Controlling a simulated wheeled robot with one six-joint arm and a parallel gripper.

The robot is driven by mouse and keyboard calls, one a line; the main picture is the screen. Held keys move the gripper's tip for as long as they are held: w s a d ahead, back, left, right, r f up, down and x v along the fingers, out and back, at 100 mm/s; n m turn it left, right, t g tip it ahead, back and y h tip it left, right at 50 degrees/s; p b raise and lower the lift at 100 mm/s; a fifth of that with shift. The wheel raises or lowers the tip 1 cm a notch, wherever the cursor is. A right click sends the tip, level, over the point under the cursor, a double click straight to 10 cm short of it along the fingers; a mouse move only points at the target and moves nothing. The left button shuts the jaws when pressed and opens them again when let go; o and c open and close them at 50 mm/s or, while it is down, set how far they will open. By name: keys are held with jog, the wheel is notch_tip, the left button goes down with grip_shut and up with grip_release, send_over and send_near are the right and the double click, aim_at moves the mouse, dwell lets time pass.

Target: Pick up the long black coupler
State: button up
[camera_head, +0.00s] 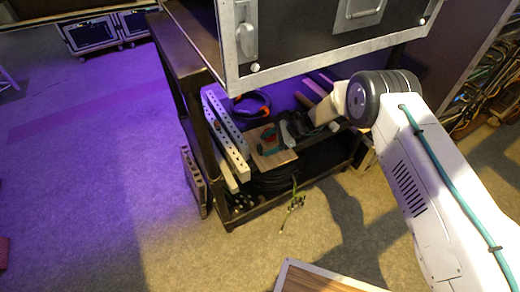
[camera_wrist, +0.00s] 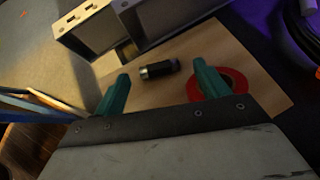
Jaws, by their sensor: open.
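A short-looking black cylinder with a pale metallic band at its left end, which looks like the long black coupler (camera_wrist: 162,69), lies on its side on a tan wooden board (camera_wrist: 262,62) in the wrist view. My gripper (camera_wrist: 160,82) has two teal fingers spread wide, one at either side of the coupler in the picture. It is open and holds nothing. I cannot tell how high the fingertips are above the board. In the head view the board (camera_head: 277,158) lies on the cart's shelf, and the coupler cannot be made out there.
A red ring like a tape roll (camera_wrist: 236,81) lies on the board beside the right finger. Grey perforated bars (camera_wrist: 92,30) lie beyond the coupler. In the head view a large case (camera_head: 310,35) covers the shelf from above, and perforated bars (camera_head: 227,135) lean at its left.

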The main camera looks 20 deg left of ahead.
jog(key=shift+s+a+f, duration=0.35)
jog(key=shift+a+f, duration=0.1)
jog(key=shift+f, duration=0.25)
jog(key=c, duration=1.1)
